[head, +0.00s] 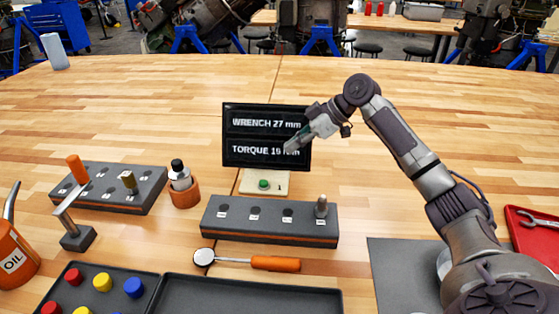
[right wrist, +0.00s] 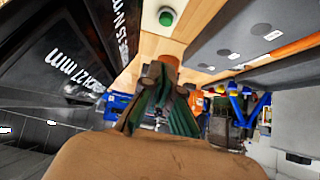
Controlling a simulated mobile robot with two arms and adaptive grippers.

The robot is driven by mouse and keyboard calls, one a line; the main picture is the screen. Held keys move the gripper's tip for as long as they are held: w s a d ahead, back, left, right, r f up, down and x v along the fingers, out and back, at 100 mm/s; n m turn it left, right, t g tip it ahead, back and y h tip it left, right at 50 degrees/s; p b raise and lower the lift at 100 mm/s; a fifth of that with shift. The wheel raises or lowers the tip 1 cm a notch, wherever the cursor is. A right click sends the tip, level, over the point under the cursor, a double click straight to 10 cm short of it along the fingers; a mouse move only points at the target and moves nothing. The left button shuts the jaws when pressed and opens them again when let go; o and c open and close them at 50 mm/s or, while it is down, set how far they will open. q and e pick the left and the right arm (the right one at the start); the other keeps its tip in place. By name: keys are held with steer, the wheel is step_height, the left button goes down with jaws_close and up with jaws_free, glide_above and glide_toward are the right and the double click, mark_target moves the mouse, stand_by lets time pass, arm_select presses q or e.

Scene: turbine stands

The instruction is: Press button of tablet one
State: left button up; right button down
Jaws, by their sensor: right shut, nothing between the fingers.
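A black tablet (head: 240,140) stands upright on the wooden table, showing "WRENCH 27 mm" and a torque line partly covered by my right gripper. In front of it is a beige base (head: 247,187) marked 1 with a green button (head: 264,184). My right gripper (head: 289,149) is shut and empty, in front of the tablet's right side, above and to the right of the button, apart from it. In the right wrist view the shut fingertips (right wrist: 160,72) show below the green button (right wrist: 167,16), with the tablet (right wrist: 70,70) at the left. My left gripper is out of view.
A dark socket block (head: 270,228) with one socket at its right end lies in front of the button. An orange-handled tool (head: 275,263) lies nearer. A second block (head: 145,200) and a bottle in an orange holder (head: 185,193) stand left. Table behind the tablet is clear.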

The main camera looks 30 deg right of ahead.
steer(key=p, duration=0.2)
glide_above(260, 182)
steer(key=s+d, duration=0.2)
step_height(260, 182, down, 6)
steer(key=shift+w+d+r, duration=0.1)
steer(key=shift+d, duration=0.05)
steer(key=f, duration=0.3)
steer(key=shift+w+f+p, duration=0.2)
steer(key=shift+f+p, duration=0.1)
steer(key=shift+p, duration=0.1)
steer(key=shift+f, duration=0.6)
